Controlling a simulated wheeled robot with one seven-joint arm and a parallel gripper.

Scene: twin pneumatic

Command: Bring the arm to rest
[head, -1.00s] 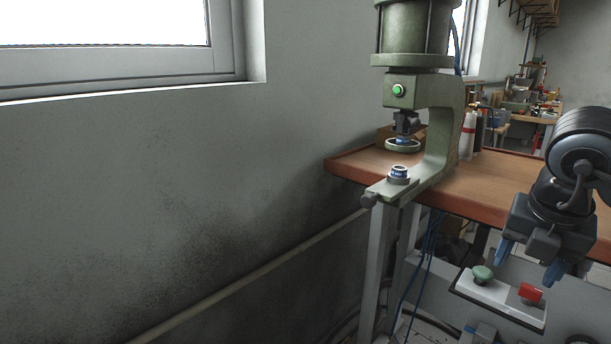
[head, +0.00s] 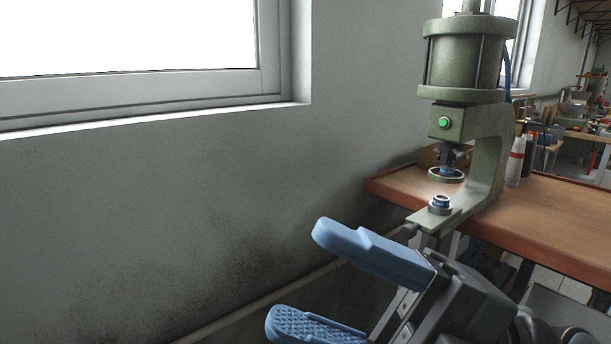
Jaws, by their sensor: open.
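My gripper (head: 305,280) is large in the lower middle of the head view, close to the camera. Its two blue fingers point left and stand well apart, with nothing between them. Behind them are the grey wall and a pipe. The arm runs off the lower right of the picture, and most of it is out of view. The gripper appears in front of the bench and below the green press (head: 465,75); I see no contact with either.
A window (head: 130,40) is in the wall at upper left. The space left of my gripper is clear up to the wall.

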